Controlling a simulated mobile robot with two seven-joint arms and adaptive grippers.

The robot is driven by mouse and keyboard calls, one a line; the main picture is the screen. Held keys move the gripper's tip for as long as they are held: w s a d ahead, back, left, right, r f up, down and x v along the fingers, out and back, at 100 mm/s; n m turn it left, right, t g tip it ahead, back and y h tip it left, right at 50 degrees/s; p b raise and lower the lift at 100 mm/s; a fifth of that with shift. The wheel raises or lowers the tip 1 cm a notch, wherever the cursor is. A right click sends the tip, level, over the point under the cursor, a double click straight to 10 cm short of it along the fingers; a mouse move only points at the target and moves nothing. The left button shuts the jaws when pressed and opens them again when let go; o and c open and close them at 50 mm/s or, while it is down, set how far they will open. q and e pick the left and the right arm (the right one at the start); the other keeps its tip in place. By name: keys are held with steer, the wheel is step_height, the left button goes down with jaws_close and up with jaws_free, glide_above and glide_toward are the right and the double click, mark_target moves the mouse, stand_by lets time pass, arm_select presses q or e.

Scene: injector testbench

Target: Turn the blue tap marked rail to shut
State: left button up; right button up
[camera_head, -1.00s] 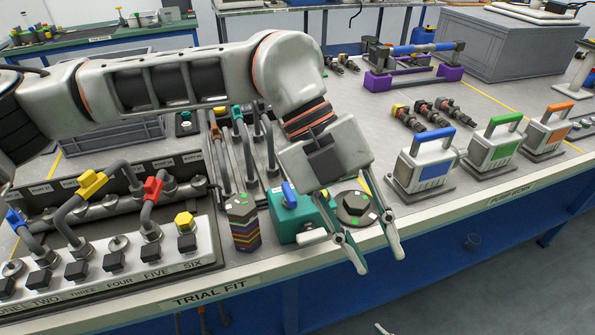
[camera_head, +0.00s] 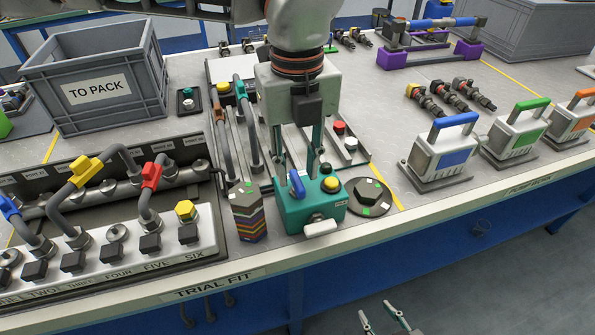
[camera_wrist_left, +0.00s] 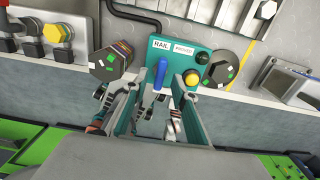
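The teal box (camera_head: 312,212) stands near the front edge of the bench, with the blue tap (camera_head: 297,184) on its top at the left. In the left wrist view the blue tap (camera_wrist_left: 161,72) sits beside a RAIL label (camera_wrist_left: 161,45), its lever upright in the picture. A yellow button (camera_head: 332,184) is to its right. My left gripper (camera_head: 304,165) is open and empty, pointing down over the box, its fingers close to the tap. In the wrist view the left gripper (camera_wrist_left: 158,112) has the tap between and beyond its fingers; contact cannot be told. My right gripper (camera_head: 379,312) is open at the bottom edge.
A stack of coloured hexagonal plates (camera_head: 248,212) stands close left of the box, and a dark hexagonal piece on a round base (camera_head: 368,195) close right. The pipe rig with coloured taps is further left. A blue-handled unit (camera_head: 442,155) stands to the right.

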arm_select(q)
steer(key=shift+f, duration=1)
steer(key=shift+c, duration=0.4)
jaws_close()
